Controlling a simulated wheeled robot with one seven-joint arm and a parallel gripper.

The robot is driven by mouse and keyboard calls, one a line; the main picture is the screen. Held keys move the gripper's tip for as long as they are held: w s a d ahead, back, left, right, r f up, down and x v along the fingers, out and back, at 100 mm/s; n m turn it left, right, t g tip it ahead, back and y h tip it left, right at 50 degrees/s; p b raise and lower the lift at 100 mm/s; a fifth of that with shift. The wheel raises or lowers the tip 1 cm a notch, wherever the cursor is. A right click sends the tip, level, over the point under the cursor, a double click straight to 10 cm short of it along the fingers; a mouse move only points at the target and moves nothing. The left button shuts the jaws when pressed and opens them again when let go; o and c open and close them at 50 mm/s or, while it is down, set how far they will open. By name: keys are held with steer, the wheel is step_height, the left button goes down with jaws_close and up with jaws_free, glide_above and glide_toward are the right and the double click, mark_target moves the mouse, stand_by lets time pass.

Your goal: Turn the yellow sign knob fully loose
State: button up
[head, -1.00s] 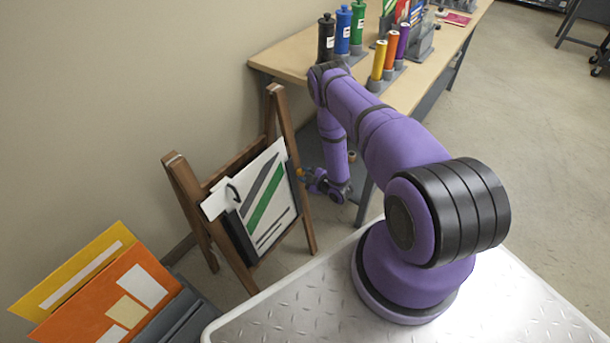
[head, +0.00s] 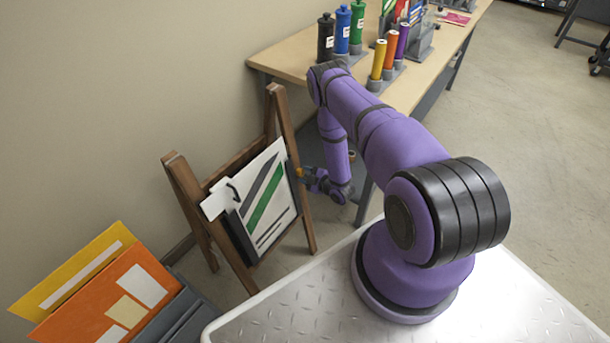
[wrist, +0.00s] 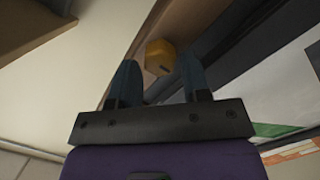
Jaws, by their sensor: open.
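The yellow knob (wrist: 160,57) is on the brown wooden side of the sign frame in the wrist view, with a dark slot or mark on it. My gripper (wrist: 160,75) is open, one finger to each side of the knob in the picture. The knob appears at or just beyond the fingertips; I cannot tell how deep it sits between them. No contact is visible.
The sign holds a white poster (head: 270,200) with green and grey stripes. A workbench (head: 290,52) with bottles and rolls stands behind my arm. Orange and yellow folders (head: 105,290) stand at the lower left. Open floor lies right of the bench.

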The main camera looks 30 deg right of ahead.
steer(key=v, duration=1)
